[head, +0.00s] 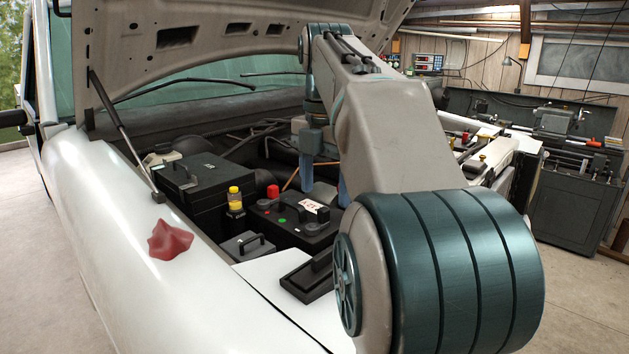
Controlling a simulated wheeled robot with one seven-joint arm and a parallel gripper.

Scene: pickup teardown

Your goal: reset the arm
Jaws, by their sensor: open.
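My arm reaches from the right foreground over the open engine bay of the white pickup (105,240). My gripper (325,192) hangs at the end of the arm, pointing down, with its two blue fingers apart and nothing seen between them. I cannot tell whether the fingertips touch anything. Part of the gripper and the bay's right side are hidden behind my arm.
The raised hood (190,45) hangs close above my arm, held by a prop strut (112,125). A red cloth (169,241) lies on the fender. A lathe (570,125) stands behind right.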

